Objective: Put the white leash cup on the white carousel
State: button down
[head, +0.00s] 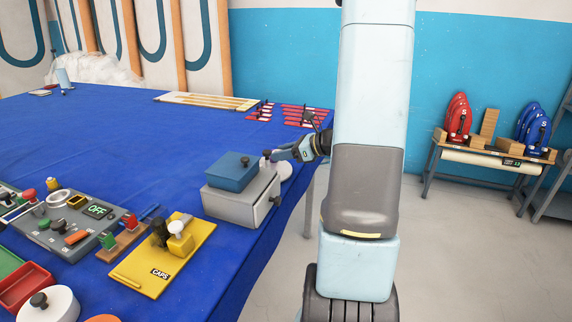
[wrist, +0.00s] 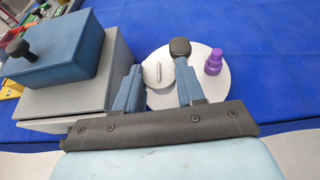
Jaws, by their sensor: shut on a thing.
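The white carousel (wrist: 218,92) is a round white disc beside a grey box; part of it shows behind the box in the head view (head: 286,171). A purple cup-shaped piece (wrist: 213,62) and a dark round knob (wrist: 180,47) show at its far side. My gripper (wrist: 158,78) is over the disc, its blue fingers either side of a small pale piece, which I take as the white leash cup (wrist: 152,74). White on white blurs its outline, and I cannot tell whether it touches the disc. In the head view my gripper (head: 284,154) reaches in from the right.
The grey box (head: 232,207) with a blue box (head: 233,171) on top stands close left of my gripper. A yellow board (head: 170,262), a grey panel (head: 70,228) and a white round lid-like thing (head: 62,308) lie further left.

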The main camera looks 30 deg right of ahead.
aim_at(287, 172)
jog(key=f, duration=0.1)
jog(key=w+d, duration=0.1)
jog(key=f, duration=0.1)
jog(key=shift+w+d+f, duration=0.25)
jog(key=shift+f, duration=0.1)
jog(key=shift+w+d+f, duration=0.1)
jog(key=shift+d+f, duration=0.2)
jog(key=shift+f, duration=0.1)
notch_tip(287, 172, down, 2)
jog(key=shift+f, duration=0.45)
jog(key=c, duration=0.7)
grip_release()
